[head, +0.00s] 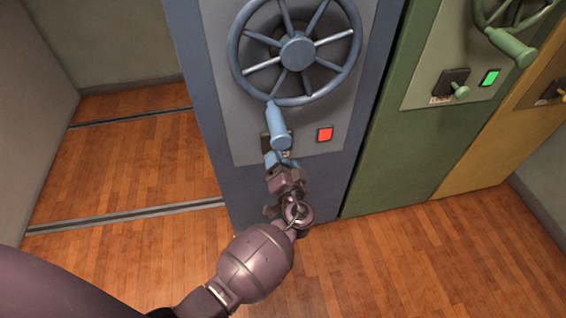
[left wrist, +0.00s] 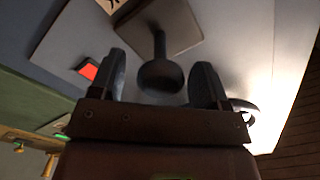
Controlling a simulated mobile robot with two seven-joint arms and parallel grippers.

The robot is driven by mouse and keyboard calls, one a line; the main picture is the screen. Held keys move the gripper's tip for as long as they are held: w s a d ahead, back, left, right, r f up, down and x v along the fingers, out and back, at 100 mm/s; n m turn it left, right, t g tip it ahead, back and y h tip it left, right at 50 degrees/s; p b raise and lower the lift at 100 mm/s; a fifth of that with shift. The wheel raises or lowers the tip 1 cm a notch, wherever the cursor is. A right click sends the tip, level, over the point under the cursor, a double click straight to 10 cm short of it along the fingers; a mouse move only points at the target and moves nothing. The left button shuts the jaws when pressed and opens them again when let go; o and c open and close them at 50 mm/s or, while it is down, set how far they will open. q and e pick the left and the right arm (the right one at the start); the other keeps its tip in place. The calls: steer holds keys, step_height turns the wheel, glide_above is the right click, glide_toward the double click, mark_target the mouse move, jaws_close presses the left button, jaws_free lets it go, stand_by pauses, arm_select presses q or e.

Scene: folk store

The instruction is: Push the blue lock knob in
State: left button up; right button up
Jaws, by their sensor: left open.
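The blue lock knob (left wrist: 160,75) shows in the left wrist view, dark in shadow, standing out on its stem from a square plate (left wrist: 160,25). In the head view my left gripper (head: 279,158) is at the blue cabinet's panel, just below the wheel's handle, and covers the knob. In the left wrist view my left gripper (left wrist: 162,88) is open, with one finger on each side of the knob's head and a gap to each. I cannot tell whether the palm touches it. My right gripper is out of view.
The blue cabinet (head: 205,120) carries a spoked blue wheel (head: 296,51) with a handle (head: 279,128) right above my gripper, and a red light (head: 325,134). A green cabinet (head: 385,170) with a green light (head: 490,78) and a yellow one (head: 490,150) stand to the right. Floor rails run left.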

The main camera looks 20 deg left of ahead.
mark_target(280, 153)
arm_select(q)
steer(key=c, duration=1.3)
steer(key=shift+w+a+f, duration=0.1)
steer(key=shift+w+a, duration=0.05)
steer(key=shift+w, duration=0.05)
steer(key=shift+b+x, duration=0.65)
steer(key=shift+x, duration=0.45)
steer(key=shift+w+a+f, duration=0.1)
steer(key=shift+w+a, duration=0.1)
steer(key=shift+w, duration=0.05)
steer(key=shift+r, duration=0.35)
arm_select(e)
steer(key=shift+w+a, duration=0.15)
steer(key=shift+a, duration=0.05)
arm_select(q)
steer(key=o, duration=1.3)
steer(key=shift+w+f, duration=0.1)
steer(key=shift+w, duration=0.05)
steer(key=shift+c, duration=0.2)
steer(key=shift+o, duration=0.2)
arm_select(e)
steer(key=shift+f, duration=0.2)
